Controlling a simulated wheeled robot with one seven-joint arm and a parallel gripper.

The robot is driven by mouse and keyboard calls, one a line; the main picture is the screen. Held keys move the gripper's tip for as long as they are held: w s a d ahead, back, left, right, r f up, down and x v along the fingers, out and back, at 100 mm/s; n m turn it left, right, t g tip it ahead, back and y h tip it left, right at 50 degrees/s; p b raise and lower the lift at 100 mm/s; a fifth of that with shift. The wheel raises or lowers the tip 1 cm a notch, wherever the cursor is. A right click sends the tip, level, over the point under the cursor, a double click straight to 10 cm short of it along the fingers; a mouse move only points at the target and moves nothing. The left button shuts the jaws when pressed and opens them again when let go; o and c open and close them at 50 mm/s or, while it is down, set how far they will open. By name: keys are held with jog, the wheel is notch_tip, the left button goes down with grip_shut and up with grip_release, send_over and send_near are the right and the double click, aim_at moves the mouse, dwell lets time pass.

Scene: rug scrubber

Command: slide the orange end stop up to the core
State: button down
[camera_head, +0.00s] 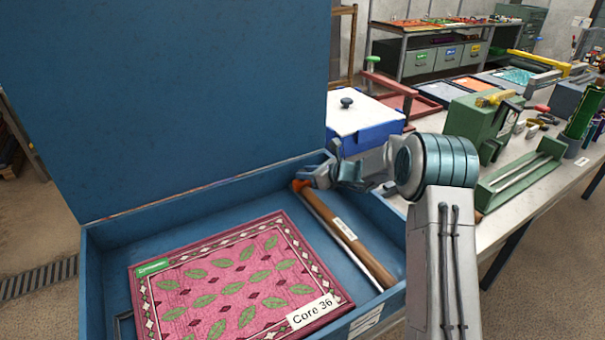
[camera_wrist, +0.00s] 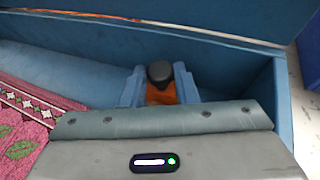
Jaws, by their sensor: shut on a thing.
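The orange end stop (camera_head: 299,185) is at the far end of a thin rod in the blue case, near the case's back right corner. My gripper (camera_head: 310,180) is at the end stop. In the wrist view the end stop (camera_wrist: 160,94) shows orange between my two blue-grey fingers (camera_wrist: 160,92), with a dark round knob (camera_wrist: 160,72) on top. My gripper is shut on it. The brown core (camera_head: 350,240) is a roller lying lengthwise along the case's right side, beside the rod. Whether the end stop touches the core is hidden by my gripper.
The blue case (camera_head: 95,265) has its tall lid (camera_head: 180,100) open at the back. A pink patterned rug (camera_head: 235,275) labelled Core 36 fills the left and middle. The case walls stand close to my gripper. A workbench (camera_head: 530,205) with tools is at the right.

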jog(key=shift+s+d, duration=0.3)
jog(key=shift+s, duration=0.15)
jog(key=shift+w, duration=0.1)
jog(key=c, duration=1.5)
grip_release()
jog(key=shift+a, duration=0.1)
jog(key=shift+o, duration=0.2)
jog(key=b+v, duration=0.1)
jog(key=v, duration=1.2)
jog(key=shift+d+r+b, duration=0.2)
jog(key=shift+d+b, duration=0.1)
jog(key=shift+d, duration=0.05)
